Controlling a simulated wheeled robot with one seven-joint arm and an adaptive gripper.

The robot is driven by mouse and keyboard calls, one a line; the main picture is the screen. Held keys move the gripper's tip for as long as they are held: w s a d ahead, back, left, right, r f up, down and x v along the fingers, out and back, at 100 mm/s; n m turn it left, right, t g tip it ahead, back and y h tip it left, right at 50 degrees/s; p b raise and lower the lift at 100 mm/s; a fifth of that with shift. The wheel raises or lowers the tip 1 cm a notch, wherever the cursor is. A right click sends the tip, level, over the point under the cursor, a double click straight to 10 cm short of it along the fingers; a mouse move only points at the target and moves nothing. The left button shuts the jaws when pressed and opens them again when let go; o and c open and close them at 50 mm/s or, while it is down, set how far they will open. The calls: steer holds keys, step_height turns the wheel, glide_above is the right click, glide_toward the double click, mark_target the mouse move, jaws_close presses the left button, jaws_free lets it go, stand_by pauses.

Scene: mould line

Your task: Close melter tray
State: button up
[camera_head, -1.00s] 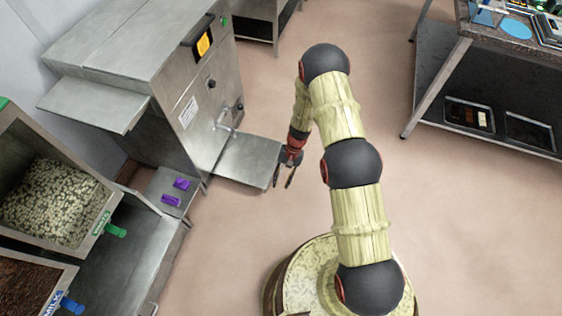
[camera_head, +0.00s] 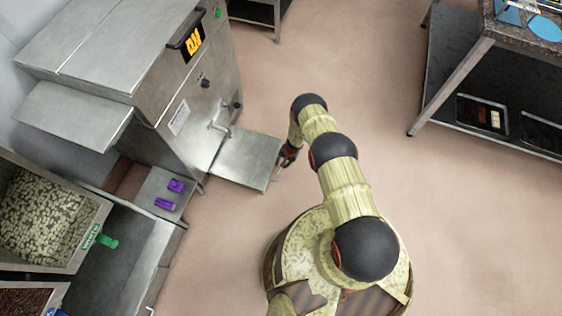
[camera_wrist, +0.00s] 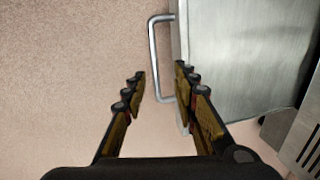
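The melter tray (camera_head: 246,160) is a flat grey metal panel that sticks out low from the front of the steel melter (camera_head: 165,85). Its far edge points toward my arm. In the wrist view the tray (camera_wrist: 245,60) fills the upper right, with a curved metal handle (camera_wrist: 155,62) on its left edge. My gripper (camera_wrist: 160,76) is open. Its fingertips lie on either side of the handle's lower part in that view; contact cannot be told. In the head view my gripper (camera_head: 279,174) is small, at the tray's right edge.
A bin of pale pieces (camera_head: 45,215) and a bin of dark pieces (camera_head: 25,298) stand at left. Purple items (camera_head: 176,186) lie on a metal surface beside the melter. A dark-shelved table (camera_head: 470,90) stands at upper right. The floor between is clear.

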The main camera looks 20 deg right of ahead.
mark_target(281, 169)
steer(key=shift+n, duration=0.3)
steer(key=b+x, duration=0.4)
steer(key=x, duration=0.1)
steer(key=d+b+x, duration=0.1)
steer(key=b+x, duration=0.1)
steer(key=x, duration=0.1)
steer(key=shift+d+f, duration=0.1)
steer(key=shift+c, duration=1)
jaws_close()
